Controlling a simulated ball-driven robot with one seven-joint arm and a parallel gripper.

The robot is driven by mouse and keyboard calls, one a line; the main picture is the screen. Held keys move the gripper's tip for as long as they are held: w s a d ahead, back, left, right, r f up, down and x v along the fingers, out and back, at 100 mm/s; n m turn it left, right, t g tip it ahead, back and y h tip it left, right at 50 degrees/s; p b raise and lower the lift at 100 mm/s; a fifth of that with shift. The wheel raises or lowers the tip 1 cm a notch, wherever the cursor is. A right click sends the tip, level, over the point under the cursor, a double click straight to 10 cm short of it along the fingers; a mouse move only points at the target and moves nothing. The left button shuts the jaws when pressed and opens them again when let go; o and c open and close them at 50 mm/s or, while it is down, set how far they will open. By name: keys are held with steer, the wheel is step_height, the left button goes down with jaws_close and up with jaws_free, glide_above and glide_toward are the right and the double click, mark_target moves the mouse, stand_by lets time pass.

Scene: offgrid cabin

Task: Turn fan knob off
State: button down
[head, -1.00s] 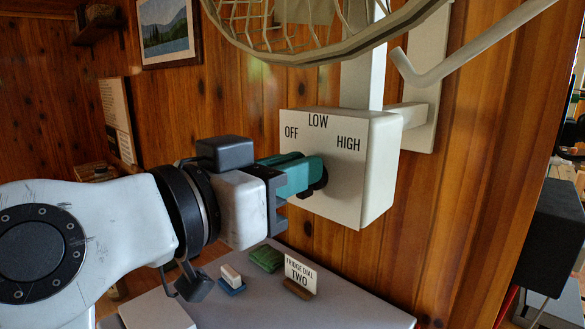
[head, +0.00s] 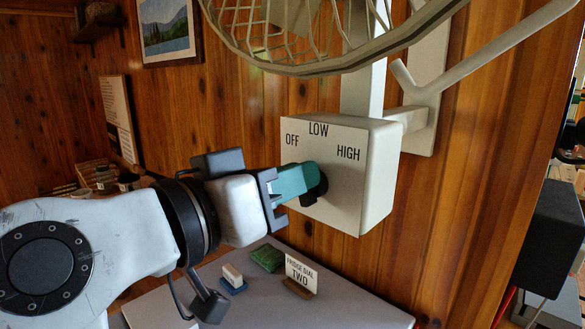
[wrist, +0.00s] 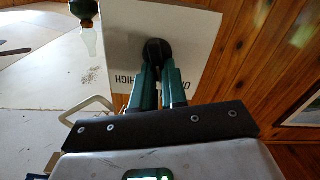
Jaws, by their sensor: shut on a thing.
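The fan's white control box (head: 375,180) is marked OFF, LOW and HIGH on its front face; the box also shows in the wrist view (wrist: 185,30). The black fan knob (head: 318,182) sits on that face below the labels. My gripper (head: 309,182) reaches it from the left with teal fingers shut on the knob. In the wrist view, my gripper (wrist: 158,75) has one finger on each side of the round black knob (wrist: 157,50). The fingers hide part of the knob and labels, so I cannot tell which setting it points to.
The fan cage (head: 330,45) hangs just above the box. A grey bracket arm (head: 470,65) juts out at the right. Below is a grey tabletop (head: 330,305) with a FRIDGE DIAL TWO card (head: 301,272), a green block (head: 267,257) and a small eraser-like block (head: 233,277).

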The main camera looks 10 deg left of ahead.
steer(key=shift+w+a+f+n+p, duration=0.1)
steer(key=shift+w+a+n+p, duration=0.1)
steer(key=shift+n+p, duration=1.15)
steer(key=shift+w+a+f+n+p, duration=0.15)
steer(key=shift+n+p, duration=0.5)
steer(key=shift+n, duration=1.3)
steer(key=shift+s, duration=0.1)
steer(key=c, duration=1.2)
jaws_free()
steer(key=shift+o, duration=0.2)
steer(key=b+v, duration=0.3)
steer(key=v, duration=0.7)
steer(key=shift+s+a, duration=0.3)
